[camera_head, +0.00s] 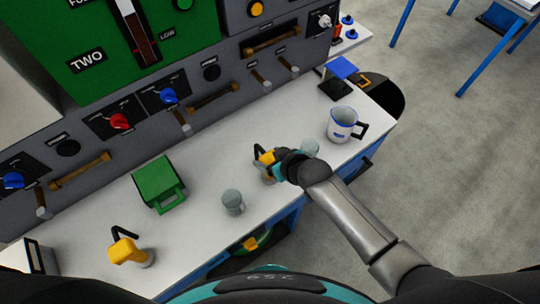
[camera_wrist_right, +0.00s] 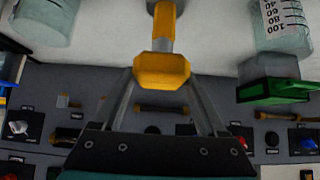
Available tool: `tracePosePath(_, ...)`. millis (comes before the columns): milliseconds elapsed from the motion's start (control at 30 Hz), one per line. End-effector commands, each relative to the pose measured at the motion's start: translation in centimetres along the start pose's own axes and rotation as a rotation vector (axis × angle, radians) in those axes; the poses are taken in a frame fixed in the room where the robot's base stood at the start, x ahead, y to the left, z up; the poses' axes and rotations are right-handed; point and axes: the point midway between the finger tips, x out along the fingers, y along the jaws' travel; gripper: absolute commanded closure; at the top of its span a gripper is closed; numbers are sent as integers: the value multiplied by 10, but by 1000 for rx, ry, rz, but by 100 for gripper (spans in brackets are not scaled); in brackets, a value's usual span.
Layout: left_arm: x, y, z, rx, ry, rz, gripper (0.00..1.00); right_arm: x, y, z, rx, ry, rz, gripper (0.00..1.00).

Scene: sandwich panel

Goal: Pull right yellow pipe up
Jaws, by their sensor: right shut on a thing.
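The right yellow pipe (camera_head: 264,158) stands on the white counter, partly hidden by my right gripper (camera_head: 276,163), with its dark bent spout showing. In the right wrist view the yellow pipe (camera_wrist_right: 162,69) sits between the two grey fingers of my right gripper (camera_wrist_right: 162,82), which is shut on its wide yellow block. Whether its base has lifted cannot be told. A second yellow pipe (camera_head: 124,250) with a black spout stands at the left of the counter. My left gripper is not in view.
A grey beaker (camera_head: 232,202) and another (camera_head: 311,148) stand on either side of the gripped pipe. A white mug (camera_head: 342,124) stands to the right and a green box (camera_head: 156,180) to the left. The grey control panel (camera_head: 140,115) rises behind the counter (camera_head: 195,225).

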Motion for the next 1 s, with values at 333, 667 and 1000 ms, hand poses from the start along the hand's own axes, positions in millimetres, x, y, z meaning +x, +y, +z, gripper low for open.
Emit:
tracePosePath(333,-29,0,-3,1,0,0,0,-20,0,-21,0,3,0,100)
tracePosePath(667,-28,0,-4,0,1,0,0,-20,1,-23,0,10,1,17)
tracePosePath(1000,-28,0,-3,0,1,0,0,-19,0,-20,0,3,0,0)
